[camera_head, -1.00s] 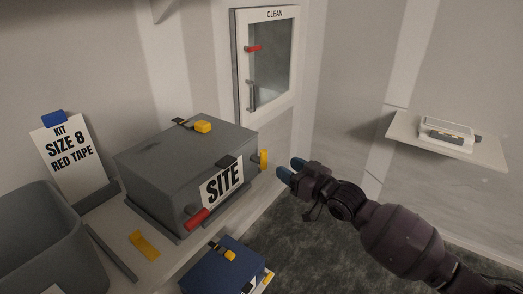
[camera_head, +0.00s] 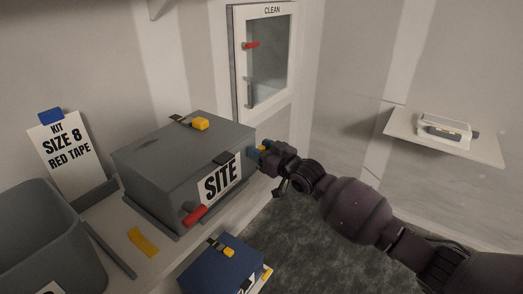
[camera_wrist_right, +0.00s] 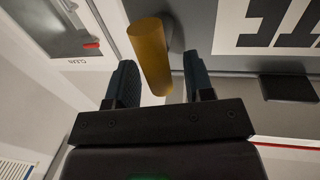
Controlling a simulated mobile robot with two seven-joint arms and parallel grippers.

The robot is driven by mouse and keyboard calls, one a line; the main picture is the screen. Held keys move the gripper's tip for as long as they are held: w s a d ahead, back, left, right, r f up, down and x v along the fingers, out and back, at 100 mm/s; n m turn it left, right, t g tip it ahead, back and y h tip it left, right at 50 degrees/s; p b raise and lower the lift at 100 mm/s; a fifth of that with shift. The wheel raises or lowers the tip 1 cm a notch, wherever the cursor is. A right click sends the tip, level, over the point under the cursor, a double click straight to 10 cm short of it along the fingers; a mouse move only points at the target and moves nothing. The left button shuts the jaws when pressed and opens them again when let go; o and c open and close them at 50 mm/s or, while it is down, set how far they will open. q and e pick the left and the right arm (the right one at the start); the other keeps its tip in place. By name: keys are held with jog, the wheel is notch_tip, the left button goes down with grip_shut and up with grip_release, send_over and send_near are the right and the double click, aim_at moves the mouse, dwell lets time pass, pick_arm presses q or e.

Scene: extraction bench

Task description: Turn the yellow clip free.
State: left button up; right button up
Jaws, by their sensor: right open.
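A grey box (camera_head: 165,155) labelled SITE stands on the bench. A yellow clip (camera_head: 264,148) sticks out at its right side, partly hidden by my right gripper (camera_head: 256,157). In the right wrist view the same clip (camera_wrist_right: 151,55) is a yellow bar beside the grey box wall. The fingers of my right gripper (camera_wrist_right: 160,72) are open, one on each side of the clip's near end, with gaps showing. Another yellow clip (camera_head: 200,124) sits on the box's top edge. A red handle (camera_head: 194,215) is at the box's front. My left gripper is not in view.
A blue box (camera_head: 215,270) with a yellow latch stands below in front. A yellow strip (camera_head: 143,242) lies on the bench near a grey bin (camera_head: 40,240). The CLEAN cabinet (camera_head: 238,70) is on the back wall. A shelf (camera_head: 480,150) is at right.

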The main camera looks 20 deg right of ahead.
jog(key=c, duration=0.7)
grip_shut()
